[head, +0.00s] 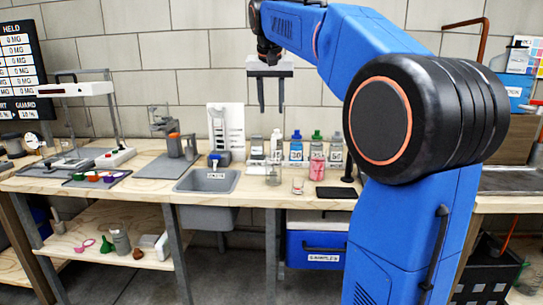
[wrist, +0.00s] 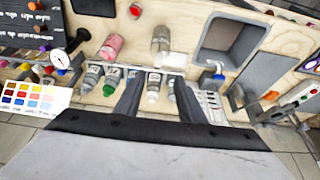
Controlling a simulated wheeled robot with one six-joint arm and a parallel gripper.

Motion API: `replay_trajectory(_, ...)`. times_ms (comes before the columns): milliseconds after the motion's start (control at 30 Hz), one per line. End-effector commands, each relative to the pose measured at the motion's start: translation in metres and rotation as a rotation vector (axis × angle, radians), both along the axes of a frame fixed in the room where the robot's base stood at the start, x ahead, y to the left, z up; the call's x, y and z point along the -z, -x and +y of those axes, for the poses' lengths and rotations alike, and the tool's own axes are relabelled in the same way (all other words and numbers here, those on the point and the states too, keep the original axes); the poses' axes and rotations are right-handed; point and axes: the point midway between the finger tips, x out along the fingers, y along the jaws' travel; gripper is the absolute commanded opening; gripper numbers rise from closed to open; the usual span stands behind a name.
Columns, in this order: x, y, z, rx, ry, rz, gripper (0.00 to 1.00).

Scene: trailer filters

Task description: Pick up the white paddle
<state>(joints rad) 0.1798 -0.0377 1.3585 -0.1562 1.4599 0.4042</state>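A small flat white piece (wrist: 173,60) lies by the clear beaker (wrist: 160,38) in the wrist view, in front of the bottles. I cannot tell whether this is the white paddle or a label. No clear paddle shape shows in the head view. My gripper is well above the bench and touches nothing.
A row of labelled bottles (head: 296,150) stands at the back of the wooden bench (head: 150,187). A sink (head: 207,181) is left of the beaker (head: 273,175). A pink-filled vessel (head: 317,170) and a black pad (head: 336,192) are to the right. A blue cooler (head: 318,240) is below.

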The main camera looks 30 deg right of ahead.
Motion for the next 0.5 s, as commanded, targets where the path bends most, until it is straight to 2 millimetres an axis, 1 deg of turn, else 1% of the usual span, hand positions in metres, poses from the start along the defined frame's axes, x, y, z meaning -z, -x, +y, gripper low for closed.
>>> replay_trajectory(33, 0.01, -0.002, -0.002, 0.001, 0.0, 0.004, 0.36)
replay_trajectory(300, 0.054, -0.018, -0.013, 0.0, -0.001, 0.003, 0.36)
replay_trajectory(500, 0.081, -0.027, -0.019, -0.001, -0.001, 0.002, 0.36)
